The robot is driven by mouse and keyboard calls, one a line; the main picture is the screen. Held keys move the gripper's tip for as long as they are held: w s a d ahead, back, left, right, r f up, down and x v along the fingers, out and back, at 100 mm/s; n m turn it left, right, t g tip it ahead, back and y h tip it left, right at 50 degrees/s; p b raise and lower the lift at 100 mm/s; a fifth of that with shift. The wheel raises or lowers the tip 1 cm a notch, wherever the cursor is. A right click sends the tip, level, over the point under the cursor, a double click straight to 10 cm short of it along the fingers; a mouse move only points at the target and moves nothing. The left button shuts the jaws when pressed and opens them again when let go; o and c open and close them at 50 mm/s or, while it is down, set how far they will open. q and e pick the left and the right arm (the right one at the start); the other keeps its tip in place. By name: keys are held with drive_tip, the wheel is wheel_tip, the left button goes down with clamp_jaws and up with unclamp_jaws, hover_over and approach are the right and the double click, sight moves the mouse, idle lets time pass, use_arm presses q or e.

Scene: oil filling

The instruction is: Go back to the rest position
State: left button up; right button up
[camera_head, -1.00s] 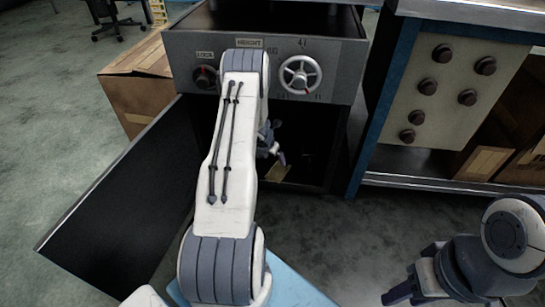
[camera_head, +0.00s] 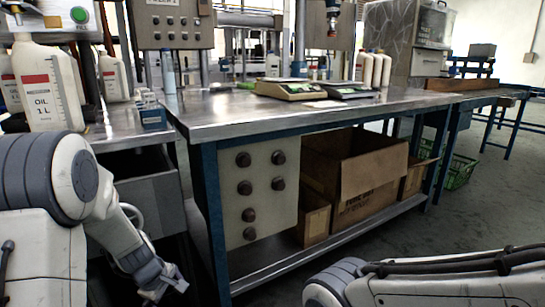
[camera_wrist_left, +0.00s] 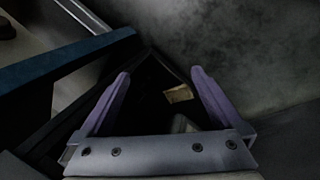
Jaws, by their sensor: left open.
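My left arm comes in from the left in the head view, bent downward. Its gripper (camera_head: 160,282) hangs low in front of the grey cabinet (camera_head: 155,200), beside the blue-framed workbench. In the left wrist view the two purple fingers of the left gripper (camera_wrist_left: 162,82) are spread apart with nothing between them. Beyond them is a dark recess with a small tan piece (camera_wrist_left: 179,94) in it. My right arm crosses the bottom right of the head view; its gripper is not seen.
A steel workbench (camera_head: 230,125) fills the middle, with a knobbed panel (camera_head: 258,222) and cardboard boxes (camera_head: 345,165) on its lower shelf. An oil bottle (camera_head: 45,95) stands at the left. Scales (camera_head: 291,90) sit on the bench.

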use_arm(q)
drive_tip(key=s+d+r+m, duration=0.3)
drive_tip(key=s+d+m, duration=0.1)
drive_tip(key=s+m, duration=0.35)
drive_tip(key=s+d+r+m, duration=0.4)
drive_tip(key=s+m, duration=0.2)
drive_tip(key=m, duration=0.2)
drive_tip(key=s+d+r+m+g+p, duration=0.2)
drive_tip(key=s+d+r+m+p, duration=0.1)
drive_tip(key=s+d+r+p, duration=0.5)
drive_tip(key=s+d+r+m+g+p, duration=0.1)
drive_tip(key=s+d+r+m+p, duration=0.35)
drive_tip(key=r, duration=0.55)
wheel_tip(320, 180, up, 37)
drive_tip(key=p, duration=3.8)
drive_tip(key=shift+d+r+n, duration=0.2)
drive_tip(key=shift+d+n, duration=0.05)
drive_tip(key=shift+n, duration=0.15)
